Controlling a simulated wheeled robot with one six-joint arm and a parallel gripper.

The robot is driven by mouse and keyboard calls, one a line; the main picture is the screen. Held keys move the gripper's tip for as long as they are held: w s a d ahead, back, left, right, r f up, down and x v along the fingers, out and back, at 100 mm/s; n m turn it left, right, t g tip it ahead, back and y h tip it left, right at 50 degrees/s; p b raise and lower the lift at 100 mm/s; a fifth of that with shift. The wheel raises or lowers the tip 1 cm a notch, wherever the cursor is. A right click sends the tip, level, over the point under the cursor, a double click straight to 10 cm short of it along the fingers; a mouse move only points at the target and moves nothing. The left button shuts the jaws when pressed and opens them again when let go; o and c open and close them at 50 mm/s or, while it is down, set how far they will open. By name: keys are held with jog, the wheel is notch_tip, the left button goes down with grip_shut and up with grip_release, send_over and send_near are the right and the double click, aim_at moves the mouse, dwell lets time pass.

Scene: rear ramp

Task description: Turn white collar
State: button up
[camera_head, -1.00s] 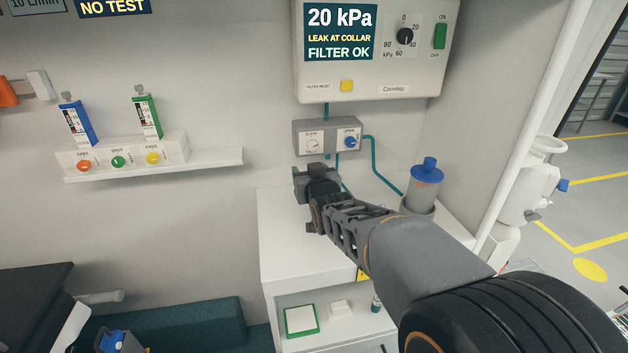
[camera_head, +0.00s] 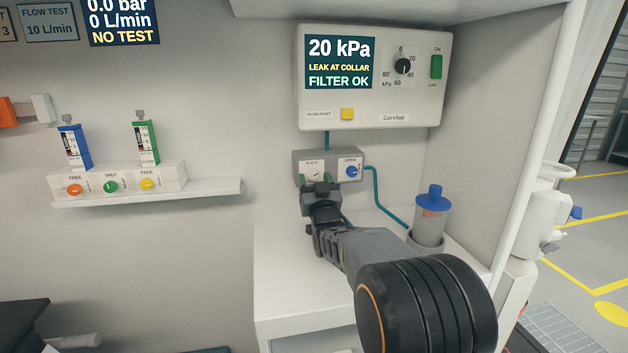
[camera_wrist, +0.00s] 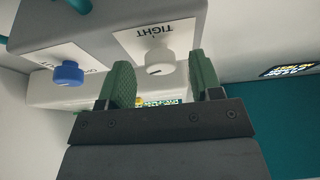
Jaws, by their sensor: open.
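The white collar (camera_wrist: 159,61) is a small round white knob on a white label in the wrist view; the label reads "TIGHT" upside down there. In the head view the label (camera_head: 312,166) is on the left of a grey box under the display unit. My gripper (camera_head: 318,183) is open just in front of and below the collar. In the wrist view its green fingers (camera_wrist: 159,78) stand either side of the collar, with gaps showing. Contact is not visible. A blue knob (camera_wrist: 68,73) sits beside it, and also shows in the head view (camera_head: 351,171).
The display unit (camera_head: 384,115) above reads 20 kPa, leak at collar, filter OK. A teal tube (camera_head: 377,200) runs from the box toward a blue-capped canister (camera_head: 431,220) on the white cabinet (camera_head: 283,255). A shelf (camera_head: 150,195) with two small flow meters is at left.

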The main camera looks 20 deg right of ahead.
jog(key=shift+w+r, duration=0.15)
jog(key=shift+w, duration=0.15)
jog(key=c, duration=0.9)
